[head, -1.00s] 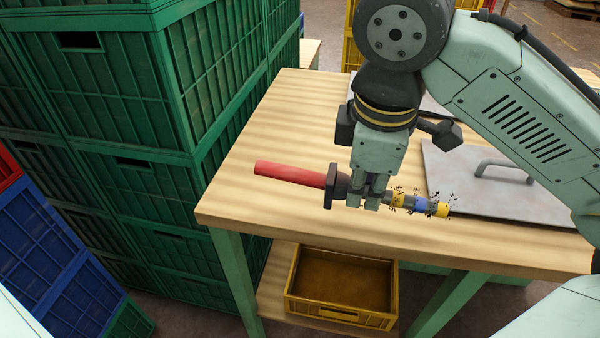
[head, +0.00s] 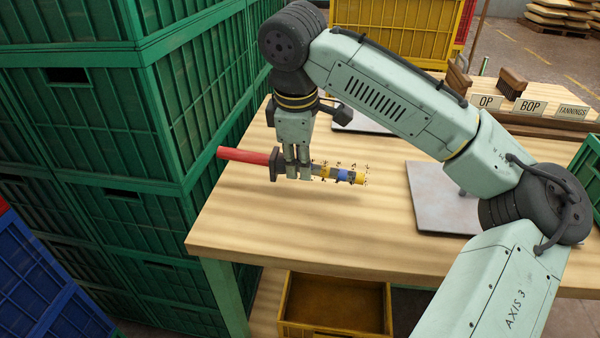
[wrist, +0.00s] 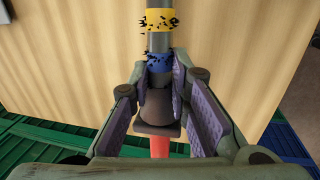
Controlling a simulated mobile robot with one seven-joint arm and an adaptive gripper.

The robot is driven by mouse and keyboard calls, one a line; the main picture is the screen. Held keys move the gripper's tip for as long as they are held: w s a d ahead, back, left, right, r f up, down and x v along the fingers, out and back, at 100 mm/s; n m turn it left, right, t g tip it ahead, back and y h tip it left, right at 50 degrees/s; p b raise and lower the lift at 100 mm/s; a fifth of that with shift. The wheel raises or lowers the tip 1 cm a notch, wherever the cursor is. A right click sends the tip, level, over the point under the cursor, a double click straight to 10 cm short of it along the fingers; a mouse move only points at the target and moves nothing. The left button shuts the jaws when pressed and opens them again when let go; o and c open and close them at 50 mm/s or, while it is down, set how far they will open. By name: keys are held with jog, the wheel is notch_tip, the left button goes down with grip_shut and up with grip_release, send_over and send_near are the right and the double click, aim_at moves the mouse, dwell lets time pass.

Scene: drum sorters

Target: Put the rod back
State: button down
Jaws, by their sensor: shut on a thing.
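The rod (head: 245,155) has a red handle, a dark square guard and a grey shaft with yellow and blue bands that carry small dark flecks. My gripper (head: 298,176) is shut on it just past the guard and holds it roughly level, apparently above the wooden table (head: 240,230). The red handle points left and the banded end points right. In the wrist view the rod (wrist: 160,20) runs up the picture between the pads of my gripper (wrist: 165,85); the red end is partly hidden below.
Green crates (head: 90,120) are stacked high at the left. A grey metal plate (head: 430,190) lies on the table. A rack with signs OP, BOP and FANNINGS (head: 530,105) stands at the back right. A yellow crate (head: 335,305) sits under the table. The table's front left is bare.

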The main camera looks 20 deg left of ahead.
jog(key=shift+f, duration=1.65)
jog(key=shift+f, duration=0.1)
jog(key=c, duration=1.5)
grip_release()
jog(key=r, duration=0.4)
jog(key=s+r, duration=0.1)
jog(key=r, duration=0.3)
jog(key=s+r, duration=0.1)
jog(key=r, duration=0.3)
jog(key=shift+s+d, duration=0.15)
jog(key=shift+d, duration=0.2)
